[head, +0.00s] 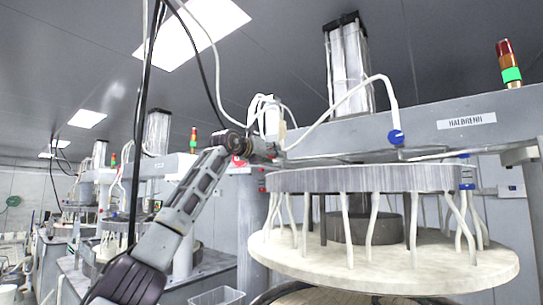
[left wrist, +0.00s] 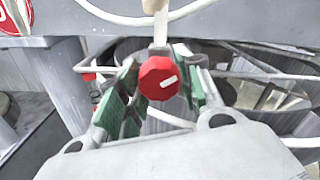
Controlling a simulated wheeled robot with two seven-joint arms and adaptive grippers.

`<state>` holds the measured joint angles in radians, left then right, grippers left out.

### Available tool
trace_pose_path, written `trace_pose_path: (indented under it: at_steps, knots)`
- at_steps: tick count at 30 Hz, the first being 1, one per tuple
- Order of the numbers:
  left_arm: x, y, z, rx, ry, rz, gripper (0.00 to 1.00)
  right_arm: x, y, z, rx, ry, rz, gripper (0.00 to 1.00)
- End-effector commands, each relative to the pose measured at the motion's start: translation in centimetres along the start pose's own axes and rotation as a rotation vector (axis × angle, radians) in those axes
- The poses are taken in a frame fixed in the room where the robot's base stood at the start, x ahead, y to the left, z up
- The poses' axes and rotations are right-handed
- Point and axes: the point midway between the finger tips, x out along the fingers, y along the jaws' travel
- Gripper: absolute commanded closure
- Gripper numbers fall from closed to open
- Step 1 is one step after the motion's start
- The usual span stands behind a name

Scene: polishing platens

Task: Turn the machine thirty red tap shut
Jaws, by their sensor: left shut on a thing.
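The red tap (left wrist: 160,78) shows in the left wrist view as a round red knob with a short white mark, which points right and slightly up. A pale stem rises behind it. My left gripper (left wrist: 153,92) has its green-padded fingers on either side of the knob and is shut on it. In the head view my left arm reaches up from the lower left, and the left gripper (head: 277,150) is at the pipework left of the big round platen. The red tap cannot be made out there. My right gripper is not in view.
A blue knob (head: 396,137) hangs on a white hose above the platen (head: 375,180). A wide pale disc (head: 380,265) lies below it. A red and green signal lamp (head: 510,65) stands at the upper right. A red sign (left wrist: 7,17) is at the wrist view's upper left.

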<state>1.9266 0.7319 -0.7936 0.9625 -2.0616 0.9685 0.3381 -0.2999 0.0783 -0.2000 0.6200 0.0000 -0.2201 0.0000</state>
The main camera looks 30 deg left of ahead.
Motion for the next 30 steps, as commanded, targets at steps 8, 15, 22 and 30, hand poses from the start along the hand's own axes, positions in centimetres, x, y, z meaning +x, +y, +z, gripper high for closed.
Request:
trace_pose_path:
  at_steps: [8, 15, 22, 30]
  knots:
    - [-0.03, -0.01, 0.06, -0.218, -0.002, 0.000, 0.88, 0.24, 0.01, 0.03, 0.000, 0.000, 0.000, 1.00]
    - [-0.03, -0.09, 0.07, -0.414, -0.002, -0.001, 0.88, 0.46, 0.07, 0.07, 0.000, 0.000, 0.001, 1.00]
    - [-0.06, -0.09, 0.11, -0.602, -0.003, -0.001, 0.88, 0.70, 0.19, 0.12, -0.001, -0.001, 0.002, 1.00]
    - [-0.03, -0.15, 0.13, -0.810, -0.002, -0.002, 0.88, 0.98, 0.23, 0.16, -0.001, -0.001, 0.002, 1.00]
